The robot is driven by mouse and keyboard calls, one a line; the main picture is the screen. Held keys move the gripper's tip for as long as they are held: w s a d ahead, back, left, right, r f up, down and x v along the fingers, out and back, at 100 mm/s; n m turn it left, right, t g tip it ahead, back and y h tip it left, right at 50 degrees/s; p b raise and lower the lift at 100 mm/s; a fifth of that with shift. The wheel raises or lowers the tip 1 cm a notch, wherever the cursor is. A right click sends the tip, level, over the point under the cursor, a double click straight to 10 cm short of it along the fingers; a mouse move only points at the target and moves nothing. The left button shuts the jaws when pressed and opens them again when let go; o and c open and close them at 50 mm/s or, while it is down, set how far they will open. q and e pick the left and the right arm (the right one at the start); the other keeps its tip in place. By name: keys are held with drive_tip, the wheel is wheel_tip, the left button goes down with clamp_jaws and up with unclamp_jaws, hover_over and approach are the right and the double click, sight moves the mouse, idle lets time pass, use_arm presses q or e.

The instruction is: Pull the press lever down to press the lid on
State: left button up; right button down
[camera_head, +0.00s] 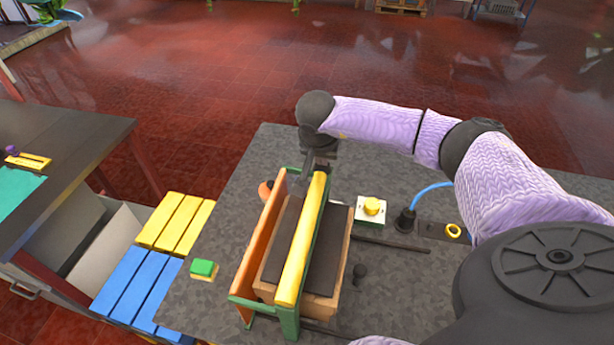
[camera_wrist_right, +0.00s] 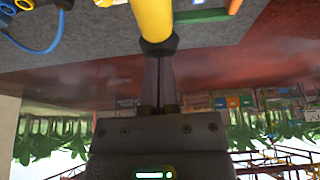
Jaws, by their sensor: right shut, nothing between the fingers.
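The press stands on the grey worktop, with a green frame (camera_head: 288,322), an orange bar (camera_head: 262,230) and a long yellow bar (camera_head: 302,240) that looks like the lever. A wooden box (camera_head: 321,303) with a dark flat top sits under the bars. My right gripper (camera_head: 317,167) is at the far end of the yellow bar, partly hidden by my wrist. In the right wrist view its fingers (camera_wrist_right: 160,62) are shut and empty, pointing at the dark end of a yellow bar (camera_wrist_right: 152,18). Whether they touch it I cannot tell. My left gripper is out of view.
A white box with a yellow button (camera_head: 371,207) stands right of the press. A blue cable (camera_head: 428,190) and a yellow ring (camera_head: 453,231) lie further right. A green block (camera_head: 203,268) sits left, beside yellow and blue slats (camera_head: 174,224). Open floor lies beyond the worktop.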

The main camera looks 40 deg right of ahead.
drive_tip(key=shift+r+p, duration=2.1)
drive_tip(key=shift+r, duration=0.85)
drive_tip(key=shift+f, duration=0.1)
